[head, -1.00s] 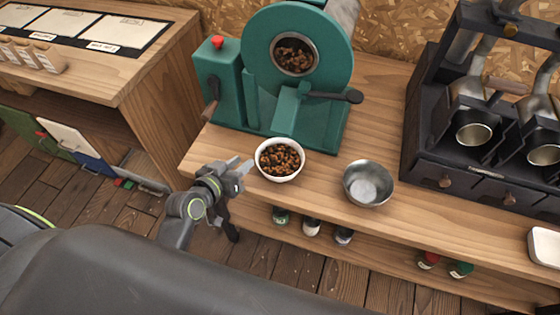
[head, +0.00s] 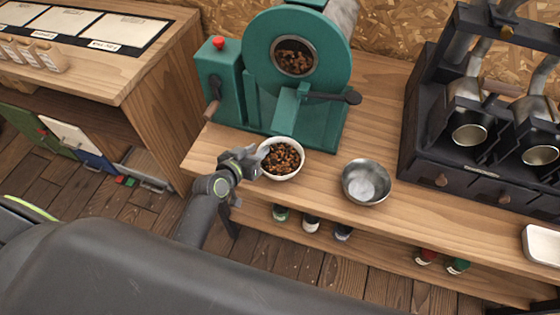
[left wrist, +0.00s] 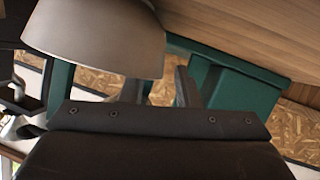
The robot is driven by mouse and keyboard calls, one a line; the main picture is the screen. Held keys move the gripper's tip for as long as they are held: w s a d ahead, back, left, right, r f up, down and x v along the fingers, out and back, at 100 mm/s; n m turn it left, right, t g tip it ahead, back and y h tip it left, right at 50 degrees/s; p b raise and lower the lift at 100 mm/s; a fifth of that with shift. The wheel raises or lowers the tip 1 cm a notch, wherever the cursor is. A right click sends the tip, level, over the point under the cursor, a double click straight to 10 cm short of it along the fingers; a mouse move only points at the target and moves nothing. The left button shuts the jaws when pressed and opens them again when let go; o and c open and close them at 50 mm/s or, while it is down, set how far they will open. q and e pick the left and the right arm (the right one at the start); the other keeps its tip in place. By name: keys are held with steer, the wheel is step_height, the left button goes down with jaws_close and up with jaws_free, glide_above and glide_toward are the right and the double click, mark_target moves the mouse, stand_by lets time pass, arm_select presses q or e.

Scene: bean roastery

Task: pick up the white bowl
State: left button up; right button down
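The white bowl (head: 283,175), full of brown beans, stands upright on the wooden counter in front of the green roaster. My left gripper (head: 259,160) is at the bowl's left rim in the head view, its fingers apart. In the left wrist view the bowl's outer wall (left wrist: 95,38) looms large at upper left and partly covers one finger. The other finger stands clear to its right, with a gap between the two fingers (left wrist: 160,92). I cannot tell whether either finger touches the bowl. My right gripper is not in view.
The green roaster (head: 247,105) stands close behind the bowl. An empty metal bowl (head: 366,182) is to its right, and a black machine (head: 440,160) stands further right. The counter's front edge (head: 310,205) is close below. A white tray (head: 542,246) lies at far right.

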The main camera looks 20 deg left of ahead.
arm_select(q)
jaws_close()
steer(key=shift+r, duration=0.15)
